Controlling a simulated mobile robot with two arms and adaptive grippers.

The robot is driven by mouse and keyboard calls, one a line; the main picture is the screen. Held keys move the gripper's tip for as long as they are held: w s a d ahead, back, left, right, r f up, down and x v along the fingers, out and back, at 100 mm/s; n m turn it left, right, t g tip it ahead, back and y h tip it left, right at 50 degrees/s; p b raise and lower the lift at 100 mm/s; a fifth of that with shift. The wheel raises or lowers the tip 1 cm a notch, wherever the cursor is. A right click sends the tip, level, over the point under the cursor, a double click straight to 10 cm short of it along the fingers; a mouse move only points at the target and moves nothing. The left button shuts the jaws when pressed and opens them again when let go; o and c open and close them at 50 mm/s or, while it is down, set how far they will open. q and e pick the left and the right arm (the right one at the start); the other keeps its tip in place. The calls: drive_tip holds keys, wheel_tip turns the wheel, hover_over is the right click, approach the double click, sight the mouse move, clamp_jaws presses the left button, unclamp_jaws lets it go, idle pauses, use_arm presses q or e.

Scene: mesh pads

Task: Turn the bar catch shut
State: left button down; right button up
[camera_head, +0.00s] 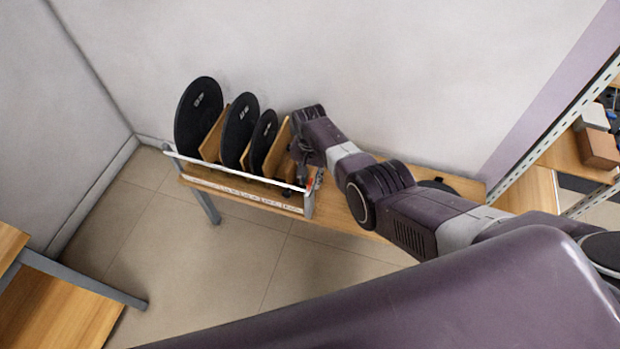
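A white bar (235,172) runs across the front of a wooden rack (279,147) that holds several upright black discs. The bar's right end meets an upright end post (310,203), where a small red-orange patch shows that may be part of the catch. My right gripper (298,183) points down at this right end, just behind or against the bar. I cannot tell whether it touches the bar or catch, and its fingers are too small and dark to read. The catch itself is mostly hidden by the gripper. My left gripper is out of view.
The rack stands on a narrow wooden table (345,216) against the grey wall. A dark round object (437,186) lies on the table behind my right arm. A metal shelf (548,160) with boxes stands at right, another wooden table (62,305) at lower left. Floor between is clear.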

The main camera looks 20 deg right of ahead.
sight(310, 181)
wheel_tip(310, 181, up, 12)
idle(0.9)
idle(0.3)
